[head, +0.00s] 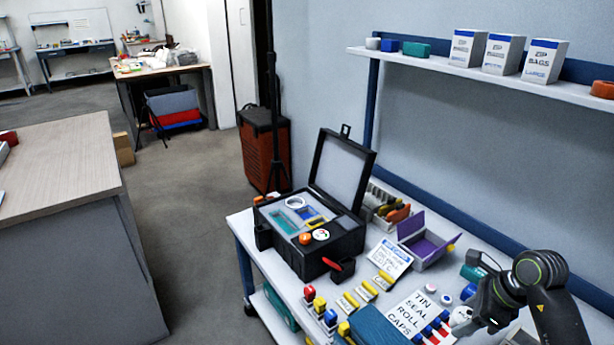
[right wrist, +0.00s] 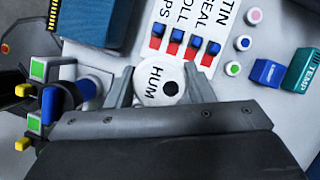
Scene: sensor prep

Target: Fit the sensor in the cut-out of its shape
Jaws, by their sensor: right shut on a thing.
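My right gripper (right wrist: 160,88) is shut on a white round sensor (right wrist: 153,92) marked "HUM", with a black dot on its face. Its two fingers are on either side of the sensor. In the head view my right gripper (head: 484,310) is over the right front of the bench, beside a white shape that seems to be the sensor. The open black case (head: 340,243) stands left of it, lid raised. Its top panel has a white ring (head: 295,202), a teal shape (head: 285,222) and a blue and yellow shape; cut-out details are too small to tell. My left gripper is out of view.
A "TIN SEAL ROLL CAPS" sheet (head: 420,312) with red and blue pieces lies between case and gripper. A teal "TEMP" block (right wrist: 303,68) and a blue block (right wrist: 267,72) lie near. A purple-lined box (head: 428,246) and yellow-tabbed pieces stand nearer the case.

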